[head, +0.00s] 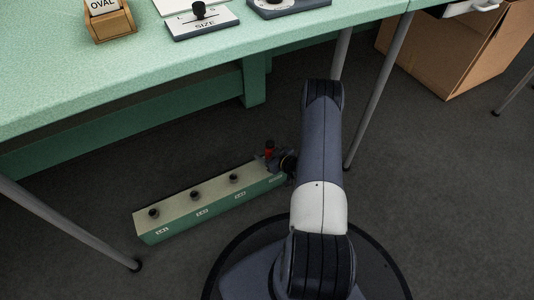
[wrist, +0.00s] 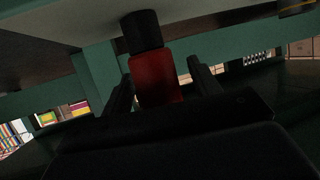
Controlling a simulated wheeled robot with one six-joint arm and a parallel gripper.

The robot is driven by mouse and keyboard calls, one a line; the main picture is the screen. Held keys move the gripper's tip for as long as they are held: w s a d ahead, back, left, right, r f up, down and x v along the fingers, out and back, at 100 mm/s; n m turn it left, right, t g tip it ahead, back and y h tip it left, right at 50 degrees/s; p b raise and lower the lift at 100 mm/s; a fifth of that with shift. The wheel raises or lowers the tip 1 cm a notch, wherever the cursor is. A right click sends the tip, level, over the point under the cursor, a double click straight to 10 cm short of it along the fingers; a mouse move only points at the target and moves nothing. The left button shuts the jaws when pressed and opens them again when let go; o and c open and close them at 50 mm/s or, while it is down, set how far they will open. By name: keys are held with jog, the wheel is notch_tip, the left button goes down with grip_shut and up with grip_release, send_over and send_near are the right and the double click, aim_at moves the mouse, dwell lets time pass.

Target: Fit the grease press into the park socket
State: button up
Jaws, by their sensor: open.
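The grease press appears to be the red body with a black top (head: 269,149) at the right end of a long low green box (head: 160,232) on the floor. In the wrist view the red body (wrist: 155,80) stands slightly tilted between the two dark fingers of my gripper (wrist: 163,84). The fingers are open, one on each side of it, with a gap visible at the right finger. In the head view my gripper (head: 278,160) is at the box's right end, partly hidden by my arm. The press's lower end is hidden. I cannot make out the park socket.
Three black knobs (head: 195,195) stand along the box's top. A green table (head: 150,65) overhangs behind, with a wooden OVAL block (head: 109,20) and a SIZE panel (head: 203,23). Thin grey table legs (head: 375,95) stand near my arm. A cardboard box (head: 460,55) is at the right.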

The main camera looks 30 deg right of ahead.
jog(key=shift+s, duration=0.1)
jog(key=p+v, duration=0.4)
jog(key=v, duration=0.6)
jog(key=shift+s, duration=0.3)
jog(key=shift+d, duration=0.1)
jog(key=b+x, duration=0.4)
jog(key=x, duration=0.7)
jog(key=shift+r, duration=0.65)
jog(key=shift+s+f, duration=0.1)
